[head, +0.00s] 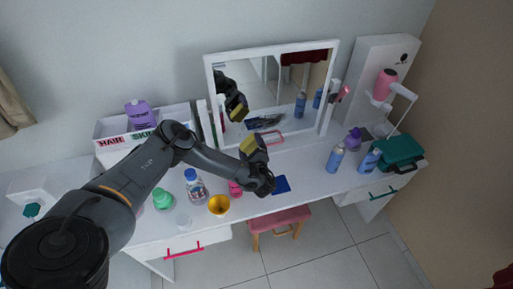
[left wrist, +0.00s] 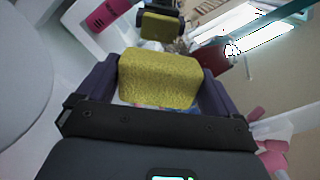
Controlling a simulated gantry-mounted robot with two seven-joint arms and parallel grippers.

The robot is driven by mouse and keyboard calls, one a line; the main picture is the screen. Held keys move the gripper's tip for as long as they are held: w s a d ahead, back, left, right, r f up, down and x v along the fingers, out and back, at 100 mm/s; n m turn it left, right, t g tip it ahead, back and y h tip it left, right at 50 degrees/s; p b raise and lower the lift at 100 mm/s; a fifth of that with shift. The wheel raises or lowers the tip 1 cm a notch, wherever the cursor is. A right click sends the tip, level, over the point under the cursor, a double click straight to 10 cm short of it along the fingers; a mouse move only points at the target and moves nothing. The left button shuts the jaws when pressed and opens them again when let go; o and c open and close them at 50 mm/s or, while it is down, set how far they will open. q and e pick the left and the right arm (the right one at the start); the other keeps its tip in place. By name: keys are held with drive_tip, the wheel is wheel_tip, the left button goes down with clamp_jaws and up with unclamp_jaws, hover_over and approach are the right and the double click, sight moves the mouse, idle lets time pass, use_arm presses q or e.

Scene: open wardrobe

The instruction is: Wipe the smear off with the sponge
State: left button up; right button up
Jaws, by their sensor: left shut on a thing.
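My left gripper (head: 256,153) is shut on a yellow sponge (head: 249,144), in front of the lower part of the mirror (head: 334,62). In the left wrist view the sponge (left wrist: 160,80) sits between the two dark fingers (left wrist: 155,95), with its yellow face free. A dark streaky patch, seemingly the smear (head: 265,121), shows low on the mirror glass, above and right of the sponge. The sponge looks apart from the glass; its reflection (left wrist: 160,24) shows separately. My right gripper is not in view.
On the white dressing table stand a yellow cup (head: 219,205), a clear bottle (head: 196,187), a green bottle (head: 162,200) and blue spray cans (head: 335,158). A teal case (head: 399,152) is at the right. A pink stool (head: 279,219) stands in front.

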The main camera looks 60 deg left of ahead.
sight(242, 127)
use_arm(q)
drive_tip(key=shift+s+a, duration=0.2)
drive_tip(key=shift+s, duration=0.05)
drive_tip(key=shift+a+b, duration=0.45)
drive_tip(key=shift+a, duration=0.05)
drive_tip(key=shift+b+x, duration=1.5)
drive_tip(key=shift+x, duration=0.95)
drive_tip(key=shift+r, duration=0.15)
drive_tip(key=shift+w+a, duration=0.15)
drive_tip(key=shift+a, duration=0.25)
drive_tip(key=shift+w+a, duration=0.2)
drive_tip(key=shift+a, duration=0.35)
drive_tip(key=shift+d, duration=0.1)
